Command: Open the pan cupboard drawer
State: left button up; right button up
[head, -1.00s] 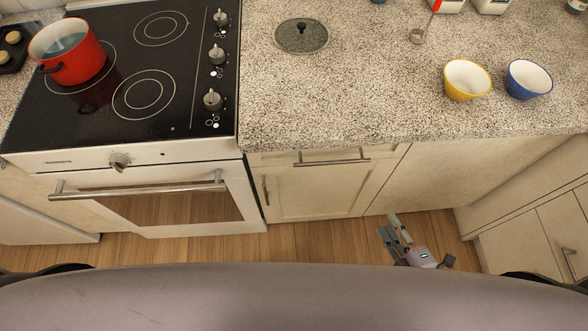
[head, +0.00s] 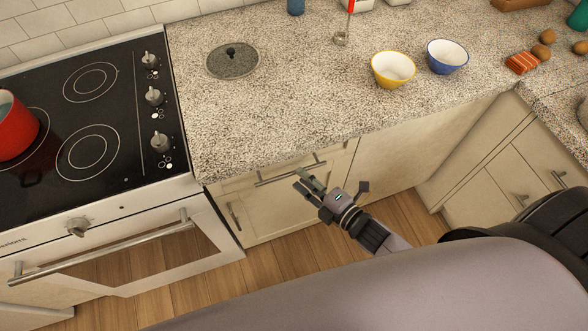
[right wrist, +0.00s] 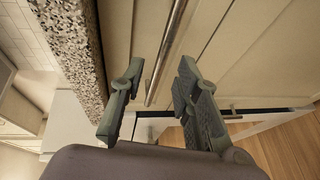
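A cream drawer front (head: 247,182) lies just under the counter edge, right of the oven, and looks shut. Its horizontal bar handle (head: 275,177) also shows in the right wrist view (right wrist: 166,52), running lengthwise between the fingers' directions. My right gripper (head: 303,180) is open and empty, in front of the handle's right end. In the right wrist view my right gripper (right wrist: 160,76) has one finger on each side of the bar's line. Whether either finger touches the bar cannot be told. My left gripper is not in view.
A cupboard door (head: 275,215) with an upright handle (head: 233,216) is below the drawer. The oven handle (head: 100,250) sticks out at the left. The speckled counter (head: 270,105) overhangs above, with a yellow bowl (head: 393,70) and blue bowl (head: 447,56). Wooden floor below is clear.

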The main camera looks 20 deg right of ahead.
jog(key=shift+x, duration=2.15)
jog(key=shift+f, duration=0.1)
jog(key=shift+c, duration=0.2)
grip_shut()
